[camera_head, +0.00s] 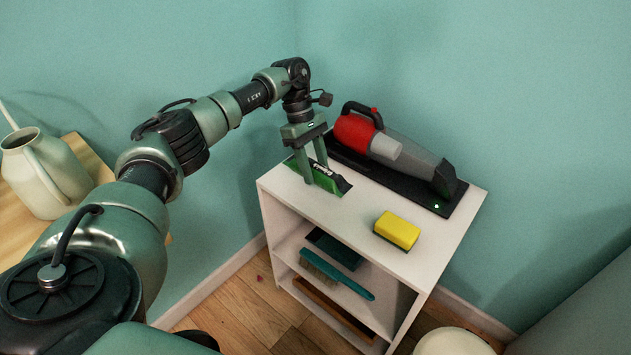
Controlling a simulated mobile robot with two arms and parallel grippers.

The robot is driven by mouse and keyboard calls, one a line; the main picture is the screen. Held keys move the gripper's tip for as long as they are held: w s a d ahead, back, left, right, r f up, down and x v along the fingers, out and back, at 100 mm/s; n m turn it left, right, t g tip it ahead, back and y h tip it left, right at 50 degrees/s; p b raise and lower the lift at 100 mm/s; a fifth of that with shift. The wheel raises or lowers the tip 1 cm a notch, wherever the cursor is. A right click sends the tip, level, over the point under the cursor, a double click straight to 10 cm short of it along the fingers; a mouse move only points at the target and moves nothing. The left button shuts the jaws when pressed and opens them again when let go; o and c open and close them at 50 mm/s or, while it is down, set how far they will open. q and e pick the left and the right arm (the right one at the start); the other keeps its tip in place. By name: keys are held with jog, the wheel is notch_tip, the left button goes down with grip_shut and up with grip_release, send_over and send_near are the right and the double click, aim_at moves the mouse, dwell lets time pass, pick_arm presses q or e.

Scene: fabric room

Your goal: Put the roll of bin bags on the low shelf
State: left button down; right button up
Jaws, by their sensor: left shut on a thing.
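Below are a middle shelf (294,245) and a lower level, partly hidden in shade. My right gripper is out of view.
A red and grey handheld vacuum (400,150) lies on a black base (456,197) along the wall. A yellow sponge (397,230) is near the top's front right. A dustpan (335,247) and teal brush (345,280) occupy the middle shelf. A watering can (42,172) stands left.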

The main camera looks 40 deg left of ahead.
pick_arm(q)
notch_tip(320, 180, down, 4)
jog(key=shift+f, duration=0.2)
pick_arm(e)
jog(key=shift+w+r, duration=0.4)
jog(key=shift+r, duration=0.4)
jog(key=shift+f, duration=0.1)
pick_arm(q)
jog(key=c, duration=1)
grip_release()
jog(key=shift+b, duration=0.3)
jog(key=shift+c, duration=0.2)
jog(key=o, duration=0.3)
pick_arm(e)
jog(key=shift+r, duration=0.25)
